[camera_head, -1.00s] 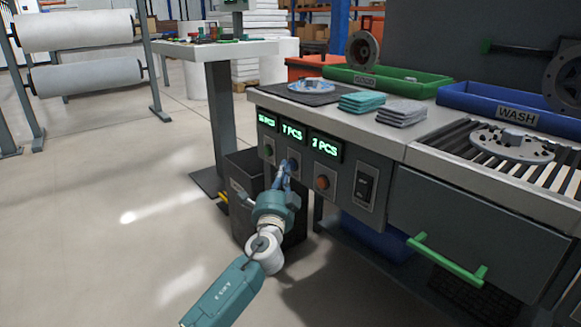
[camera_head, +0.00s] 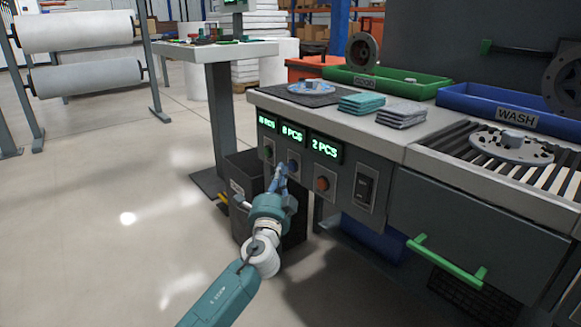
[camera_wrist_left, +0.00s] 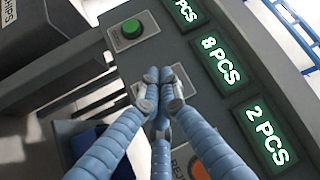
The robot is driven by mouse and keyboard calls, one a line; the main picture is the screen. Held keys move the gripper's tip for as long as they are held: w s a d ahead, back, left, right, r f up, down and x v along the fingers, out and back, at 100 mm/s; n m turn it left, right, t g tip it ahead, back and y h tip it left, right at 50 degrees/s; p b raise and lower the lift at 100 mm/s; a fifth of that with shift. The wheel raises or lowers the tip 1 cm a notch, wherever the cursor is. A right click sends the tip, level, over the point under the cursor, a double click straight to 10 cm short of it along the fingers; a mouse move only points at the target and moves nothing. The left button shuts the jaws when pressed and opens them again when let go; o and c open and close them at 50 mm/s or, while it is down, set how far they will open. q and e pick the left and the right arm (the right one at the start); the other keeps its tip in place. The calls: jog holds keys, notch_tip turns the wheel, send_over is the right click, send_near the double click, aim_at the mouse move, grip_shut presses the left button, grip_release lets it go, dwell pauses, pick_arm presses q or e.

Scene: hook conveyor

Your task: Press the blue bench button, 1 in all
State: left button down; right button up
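The blue button (camera_head: 293,166) sits on the bench's front panel, between a green button (camera_head: 268,152) and an orange button (camera_head: 322,183). My left gripper (camera_head: 281,170) is just in front of and slightly left of it in the head view. In the left wrist view, its fingers (camera_wrist_left: 162,82) are drawn together with nothing between them, and they hide the blue button. Whether the fingertips touch the button cannot be told, but its face shows in the head view. The display above it (camera_head: 292,134) reads 8 PCS. My right gripper is not in view.
The green button (camera_wrist_left: 131,28) lies above the fingers in the wrist view. A dark switch (camera_head: 366,186) is right of the orange button. A dark bin (camera_head: 240,190) stands below and behind my left arm.

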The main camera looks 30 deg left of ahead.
pick_arm(q)
jog(key=shift+s, duration=0.1)
jog(key=s, duration=0.1)
jog(key=s+a, duration=0.1)
jog(key=s, duration=0.1)
jog(key=s+a+p, duration=0.1)
jog(key=shift+s, duration=0.25)
dwell(0.3)
jog(key=shift+s, duration=0.1)
dwell(0.7)
